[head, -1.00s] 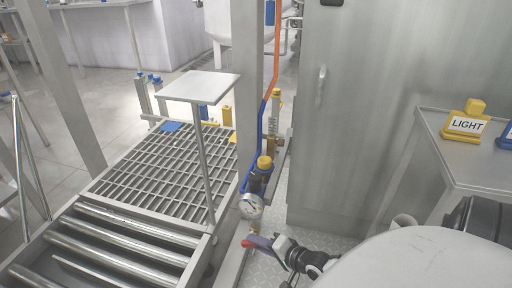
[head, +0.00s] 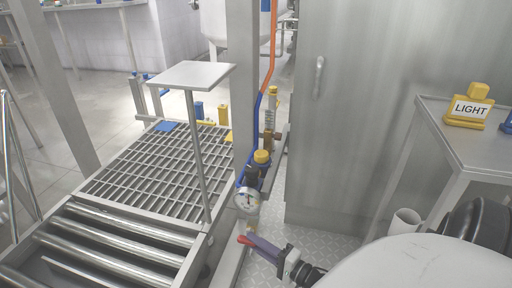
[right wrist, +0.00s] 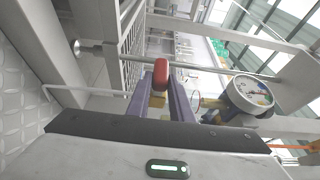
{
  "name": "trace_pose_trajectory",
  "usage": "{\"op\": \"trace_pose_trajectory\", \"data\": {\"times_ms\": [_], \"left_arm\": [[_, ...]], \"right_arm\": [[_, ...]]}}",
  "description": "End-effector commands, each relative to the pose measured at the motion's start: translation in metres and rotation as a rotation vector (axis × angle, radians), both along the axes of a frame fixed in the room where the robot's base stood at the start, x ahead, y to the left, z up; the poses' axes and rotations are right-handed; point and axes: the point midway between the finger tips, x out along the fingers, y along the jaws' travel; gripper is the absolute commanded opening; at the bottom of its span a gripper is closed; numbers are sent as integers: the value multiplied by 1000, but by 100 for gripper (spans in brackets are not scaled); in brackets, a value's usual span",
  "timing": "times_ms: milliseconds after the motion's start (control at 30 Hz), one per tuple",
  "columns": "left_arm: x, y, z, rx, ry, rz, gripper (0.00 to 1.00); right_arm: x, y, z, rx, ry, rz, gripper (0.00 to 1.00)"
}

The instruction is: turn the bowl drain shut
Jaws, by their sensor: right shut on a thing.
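The bowl drain's red handle (head: 243,240) shows in the head view just below a round pressure gauge (head: 247,200), beside the frame post. My right gripper (head: 252,242) reaches it from the lower right and is shut on it, with the red end showing past the purple fingers. In the right wrist view the rounded red handle end (right wrist: 161,72) sits between the tips of the two fingers (right wrist: 162,88). The fingers hide most of the handle and the valve body. My left gripper is in neither view.
A roller conveyor (head: 110,243) and grating (head: 150,170) lie left of the post. A small plate on a stand (head: 192,75) rises beside them. A steel cabinet (head: 345,110) stands behind.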

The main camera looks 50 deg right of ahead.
Motion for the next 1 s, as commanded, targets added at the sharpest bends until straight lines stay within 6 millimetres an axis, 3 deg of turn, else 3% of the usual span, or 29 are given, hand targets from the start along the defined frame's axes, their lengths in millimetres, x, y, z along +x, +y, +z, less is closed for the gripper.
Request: {"op": "trace_pose_trajectory", "data": {"times_ms": [400,433,533,833,1000], "left_arm": [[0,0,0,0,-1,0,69],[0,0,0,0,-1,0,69],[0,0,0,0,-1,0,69],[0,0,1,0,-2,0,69],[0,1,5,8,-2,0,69]], "right_arm": [[0,3,-1,5,-3,4,0],[1,3,-1,5,-3,4,23],[1,3,-1,4,-4,3,38],[-1,1,0,3,-4,1,38],[-19,-1,0,3,-2,1,38]]}}
